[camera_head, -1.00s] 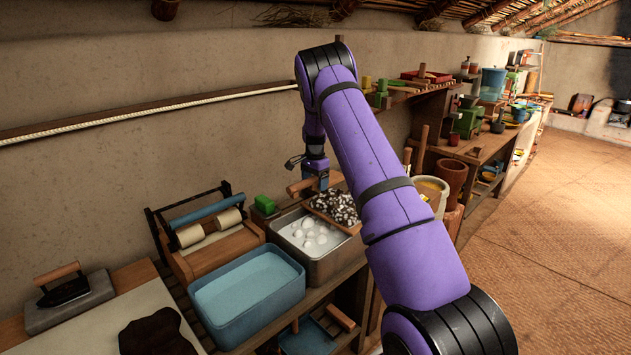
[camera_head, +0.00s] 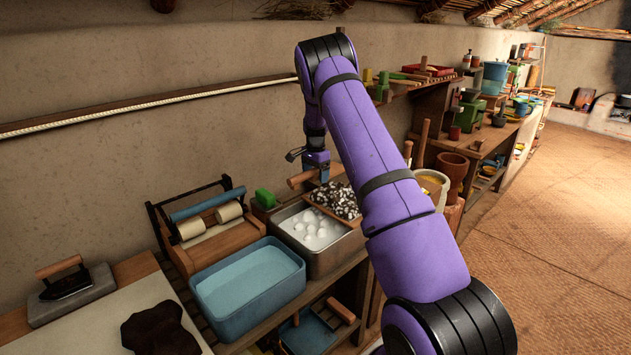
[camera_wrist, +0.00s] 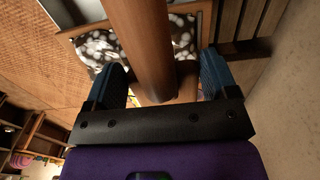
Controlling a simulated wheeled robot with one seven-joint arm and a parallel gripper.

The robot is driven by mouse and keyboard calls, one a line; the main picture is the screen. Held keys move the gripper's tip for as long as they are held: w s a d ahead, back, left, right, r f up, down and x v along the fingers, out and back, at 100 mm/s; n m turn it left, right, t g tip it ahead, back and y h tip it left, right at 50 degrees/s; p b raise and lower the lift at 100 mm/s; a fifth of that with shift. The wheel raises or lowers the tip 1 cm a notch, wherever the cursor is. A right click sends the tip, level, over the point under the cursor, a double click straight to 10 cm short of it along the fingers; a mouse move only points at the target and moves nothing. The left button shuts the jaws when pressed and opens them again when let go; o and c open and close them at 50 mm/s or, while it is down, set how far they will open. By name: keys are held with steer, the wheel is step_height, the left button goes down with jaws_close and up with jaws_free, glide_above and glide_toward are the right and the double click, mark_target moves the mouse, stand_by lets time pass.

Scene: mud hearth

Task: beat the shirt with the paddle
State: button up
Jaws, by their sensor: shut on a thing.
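A black-and-white speckled cloth (camera_head: 342,201), which looks like the shirt, lies on a wood-edged board beside the metal tub. It also shows in the wrist view (camera_wrist: 100,46), partly hidden by the handle and fingers. My gripper (camera_head: 317,178) is above the left back side of the cloth. In the wrist view, my gripper (camera_wrist: 165,85) is shut around a round brown wooden handle, that of the paddle (camera_wrist: 141,40). The handle end of the paddle (camera_head: 299,179) sticks out left in the head view. I cannot tell whether the paddle touches the cloth.
A metal tub (camera_head: 308,255) with white suds stands left of the cloth. A blue basin (camera_head: 225,320), a roller wringer (camera_head: 205,250) and a pale board (camera_head: 85,330) with a dark brown cloth (camera_head: 158,331) lie further left. A bucket (camera_head: 443,188) stands to the right. The wall is close behind.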

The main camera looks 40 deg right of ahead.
mark_target(316, 203)
step_height(316, 203, down, 9)
step_height(316, 203, up, 9)
steer(key=shift+r, duration=0.1)
steer(key=shift+c, duration=0.8)
step_height(316, 203, down, 10)
steer(key=shift+r, duration=0.25)
step_height(316, 203, up, 9)
steer(key=shift+r, duration=0.1)
